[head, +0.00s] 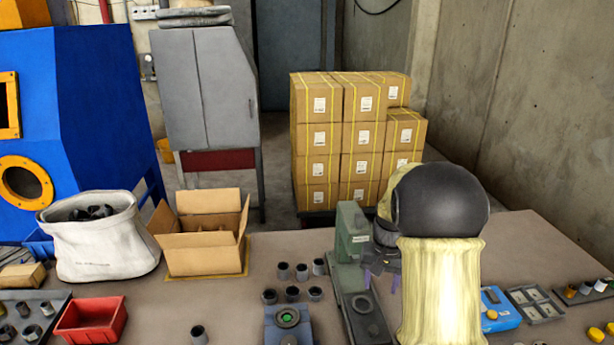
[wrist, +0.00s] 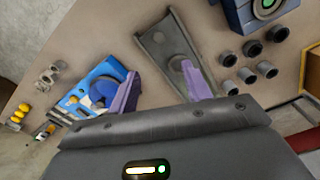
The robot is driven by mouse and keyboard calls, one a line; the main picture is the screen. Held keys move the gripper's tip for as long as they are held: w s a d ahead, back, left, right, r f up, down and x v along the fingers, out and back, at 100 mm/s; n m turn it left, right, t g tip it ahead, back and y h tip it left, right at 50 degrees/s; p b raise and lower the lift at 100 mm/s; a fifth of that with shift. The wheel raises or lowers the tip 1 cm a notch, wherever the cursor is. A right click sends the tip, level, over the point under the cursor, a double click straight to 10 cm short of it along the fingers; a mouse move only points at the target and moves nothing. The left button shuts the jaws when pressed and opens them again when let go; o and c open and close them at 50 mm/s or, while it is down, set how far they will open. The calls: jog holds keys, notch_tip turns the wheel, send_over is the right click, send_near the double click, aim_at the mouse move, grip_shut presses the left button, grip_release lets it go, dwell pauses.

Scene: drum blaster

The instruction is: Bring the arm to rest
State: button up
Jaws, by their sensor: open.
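My arm, with a pale yellow sleeve (head: 440,295) and a round black joint (head: 440,208), stands over the right half of the table in the head view. My gripper (head: 381,278) shows partly beside the sleeve, with two purple fingers pointing down. It appears above or beside a grey-green bench device (head: 352,238); I cannot tell the exact height. In the wrist view my gripper (wrist: 160,90) has its fingers apart, with nothing between them. The sleeve hides part of the table behind it.
A blue box (head: 497,310) and a grey tray (head: 535,304) lie right of my arm. Several dark cups (head: 292,294), a blue fixture (head: 288,322), an open carton (head: 205,240), a white bag (head: 98,240) and a red bin (head: 92,318) are to the left.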

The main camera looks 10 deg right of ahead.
jog(key=s+a+r+n+t+p, duration=0.1)
jog(key=s+a+r+n, duration=0.1)
jog(key=s+a, duration=0.3)
jog(key=s+a+r+n+t+p, duration=0.1)
jog(key=s+a, duration=0.4)
jog(key=s, duration=0.8)
jog(key=shift+a+r+n+t+p, duration=0.2)
jog(key=shift+r+n+t+p, duration=0.15)
jog(key=shift+r+n, duration=0.4)
